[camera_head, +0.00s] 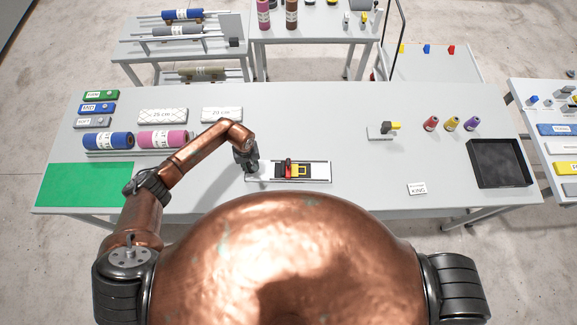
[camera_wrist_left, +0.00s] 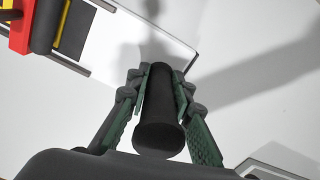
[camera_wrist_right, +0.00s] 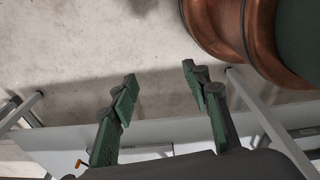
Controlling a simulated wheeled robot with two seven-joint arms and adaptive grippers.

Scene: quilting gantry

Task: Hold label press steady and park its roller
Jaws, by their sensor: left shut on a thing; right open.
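The label press has a long white base (camera_head: 321,172) with dark rails and lies on the table in front of me. Its roller carriage (camera_head: 290,169), red, yellow and black, sits near the middle of the rails. The base end (camera_wrist_left: 150,45) and the roller (camera_wrist_left: 47,25) also show in the left wrist view. My left gripper (camera_head: 250,168) is at the left end of the press, shut on an upright black handle (camera_wrist_left: 159,135). The handle's foot is hidden. My right gripper (camera_wrist_right: 158,85) is open and empty, above the floor by the table edge; the head view does not show it.
A green mat (camera_head: 88,185), a blue roll (camera_head: 105,141) and a pink roll (camera_head: 160,139) lie at left. A black tray (camera_head: 500,165), a KING card (camera_head: 417,189), several spools (camera_head: 451,124) and a yellow-black tool (camera_head: 389,127) are at right.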

